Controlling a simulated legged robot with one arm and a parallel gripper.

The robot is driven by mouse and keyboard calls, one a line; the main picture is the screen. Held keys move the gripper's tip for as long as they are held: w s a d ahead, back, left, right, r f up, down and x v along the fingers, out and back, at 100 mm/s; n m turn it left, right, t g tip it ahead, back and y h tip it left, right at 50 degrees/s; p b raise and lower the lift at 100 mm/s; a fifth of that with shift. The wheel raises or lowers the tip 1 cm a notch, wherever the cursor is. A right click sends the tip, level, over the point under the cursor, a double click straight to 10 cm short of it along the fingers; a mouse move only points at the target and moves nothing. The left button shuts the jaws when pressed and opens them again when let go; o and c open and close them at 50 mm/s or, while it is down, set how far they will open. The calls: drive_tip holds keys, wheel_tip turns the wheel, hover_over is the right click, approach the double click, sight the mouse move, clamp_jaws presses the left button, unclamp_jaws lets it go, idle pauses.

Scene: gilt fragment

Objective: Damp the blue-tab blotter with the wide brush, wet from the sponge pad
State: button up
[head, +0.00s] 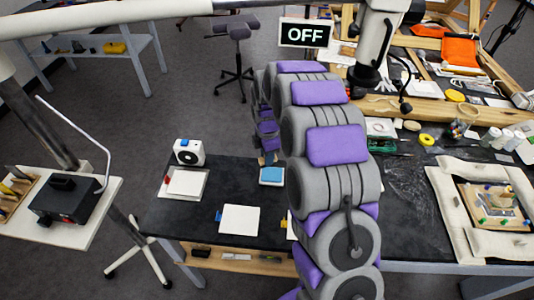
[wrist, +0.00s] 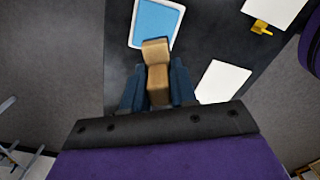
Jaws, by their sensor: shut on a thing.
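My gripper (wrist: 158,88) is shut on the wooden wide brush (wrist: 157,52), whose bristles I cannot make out. The sponge pad (wrist: 158,20) is blue in a white tray; in the wrist view the brush's far end overlaps its near edge, and I cannot tell whether they touch. In the head view the sponge pad (head: 271,177) lies just below my gripper (head: 266,157). The blue-tab blotter (head: 240,220) is a white sheet with a blue tab at its left. In the wrist view a white sheet, apparently this blotter (wrist: 222,82), lies right of my gripper, its tab hidden.
A red-tab blotter (head: 184,184) lies at left, below a white boxy device (head: 188,152). A yellow-tab sheet (wrist: 275,10) is mostly behind my arm in the head view. A padded frame (head: 445,205) stands at right. Dark table surface is bare between the sheets.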

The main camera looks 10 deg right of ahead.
drive_tip(key=shift+w+d+f+n+b, duration=0.15)
drive_tip(key=shift+w+f+n+b, duration=0.1)
drive_tip(key=shift+f+n, duration=0.7)
drive_tip(key=shift+w+d+f+n+b, duration=0.1)
drive_tip(key=shift+w+f+n+b, duration=0.1)
drive_tip(key=shift+f+n, duration=0.7)
drive_tip(key=shift+d+f+b, duration=0.4)
drive_tip(key=shift+d+f, duration=0.55)
drive_tip(key=shift+f, duration=0.15)
drive_tip(key=shift+d+f, duration=0.3)
drive_tip(key=shift+f, duration=0.15)
drive_tip(key=shift+a, duration=1.05)
drive_tip(key=shift+d, duration=0.9)
drive_tip(key=shift+a+f, duration=0.25)
drive_tip(key=shift+a, duration=0.5)
drive_tip(key=shift+d+f, duration=0.2)
drive_tip(key=shift+d, duration=0.4)
drive_tip(key=shift+a, duration=0.5)
